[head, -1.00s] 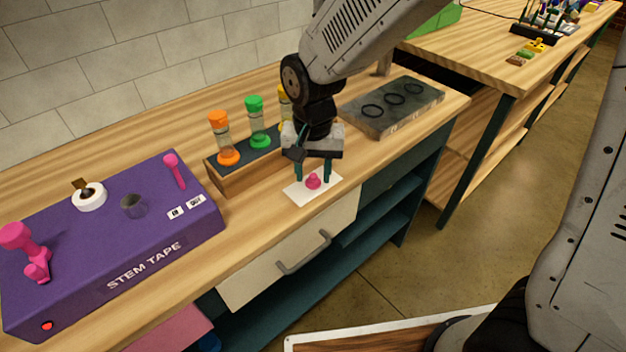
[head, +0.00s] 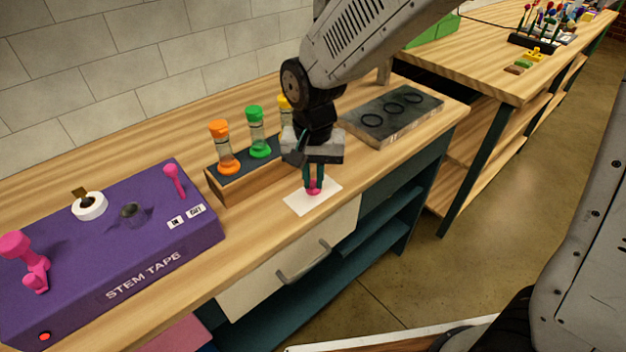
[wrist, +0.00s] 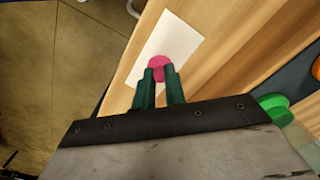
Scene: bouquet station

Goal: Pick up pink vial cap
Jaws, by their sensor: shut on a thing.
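The pink vial cap (head: 313,190) is at the white card on the wooden counter, between my fingertips. It also shows in the wrist view (wrist: 160,66), round and pink, with the card beneath it. My gripper (head: 313,182) points down with its green fingers shut on the cap. In the wrist view the fingers (wrist: 161,75) close on the cap from both sides and hide part of it. I cannot tell whether the cap still touches the card (head: 299,206).
A wooden rack (head: 236,190) with orange, green and yellow-capped vials stands just left of my gripper. The purple stem tape box (head: 110,255) is at the left. A grey slab with dark rings (head: 402,127) lies at the right. The counter's front edge is close to the card.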

